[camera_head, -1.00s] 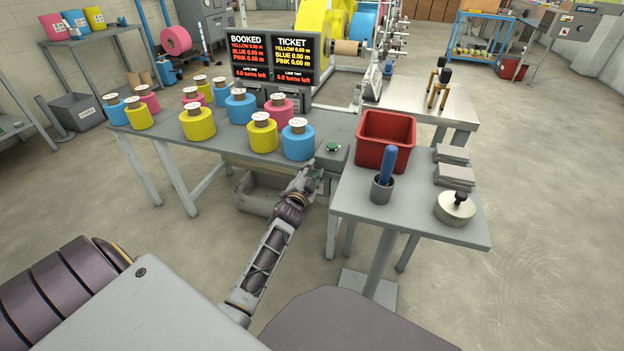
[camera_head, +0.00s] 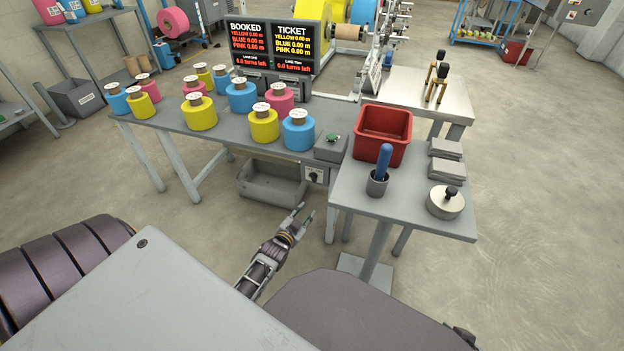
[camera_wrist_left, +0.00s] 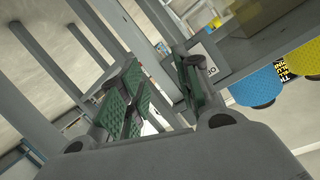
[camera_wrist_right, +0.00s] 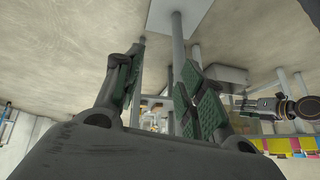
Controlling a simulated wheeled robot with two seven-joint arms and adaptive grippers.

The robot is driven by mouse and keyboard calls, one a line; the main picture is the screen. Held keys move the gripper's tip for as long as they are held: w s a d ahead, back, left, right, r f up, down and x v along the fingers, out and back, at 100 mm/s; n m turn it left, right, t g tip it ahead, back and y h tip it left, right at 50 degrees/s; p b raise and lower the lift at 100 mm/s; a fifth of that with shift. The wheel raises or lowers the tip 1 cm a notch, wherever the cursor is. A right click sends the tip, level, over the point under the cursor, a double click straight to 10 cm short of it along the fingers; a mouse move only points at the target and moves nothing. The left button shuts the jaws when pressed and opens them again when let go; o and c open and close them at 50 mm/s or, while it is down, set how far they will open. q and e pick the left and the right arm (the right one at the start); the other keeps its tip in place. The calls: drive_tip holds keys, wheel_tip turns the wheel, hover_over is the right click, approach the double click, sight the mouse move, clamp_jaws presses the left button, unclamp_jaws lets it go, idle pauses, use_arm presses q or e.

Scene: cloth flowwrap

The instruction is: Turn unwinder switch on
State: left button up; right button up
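The unwinder switch (camera_head: 314,175) is a light box with a dark knob, mounted under the front edge of the long grey table near its right end. The knob's setting is too small to read. My left gripper (camera_head: 304,212) is below and in front of the switch, apart from it. In the left wrist view the left gripper's (camera_wrist_left: 160,95) green-padded fingers stand apart with nothing held. A pale plate with dark lettering (camera_wrist_left: 208,68) shows just beyond the right finger. My right gripper (camera_wrist_right: 162,90) shows in its own wrist view, with fingers apart and empty.
A small grey side table (camera_head: 410,205) holds a red bin (camera_head: 382,135), a cup with a blue handle (camera_head: 378,182) and a metal weight (camera_head: 445,202). A green button box (camera_head: 332,147) sits above the switch. A grey trough (camera_head: 270,183) lies below the long table.

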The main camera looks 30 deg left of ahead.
sight(312, 180)
use_arm(q)
drive_tip(key=shift+s+a+r+n+t+y, duration=0.15)
drive_tip(key=shift+r+n+t+y, duration=0.4)
drive_tip(key=shift+n, duration=1.6)
drive_tip(key=shift+a+r+n+t+y, duration=0.1)
drive_tip(key=shift+a+r+n+t, duration=0.2)
drive_tip(key=shift+r+n, duration=1.15)
drive_tip(key=shift+s+a+r+n+t+y, duration=0.15)
drive_tip(key=shift+n+t+y, duration=0.25)
drive_tip(key=shift+n, duration=2.4)
use_arm(e)
drive_tip(key=shift+s+d+g+h, duration=0.25)
drive_tip(key=shift+s+d+g, duration=0.15)
drive_tip(key=shift+s, duration=0.35)
drive_tip(key=shift+s+d+g+h, duration=0.2)
drive_tip(key=shift+s+d+g, duration=0.2)
drive_tip(key=shift+s, duration=0.35)
drive_tip(key=shift+s+d+g+h, duration=0.25)
drive_tip(key=shift+s+d+g, duration=0.15)
drive_tip(key=shift+s, duration=0.35)
use_arm(q)
drive_tip(key=shift+w+a+f, duration=0.1)
drive_tip(key=shift+w+f, duration=0.05)
drive_tip(key=shift+w, duration=0.1)
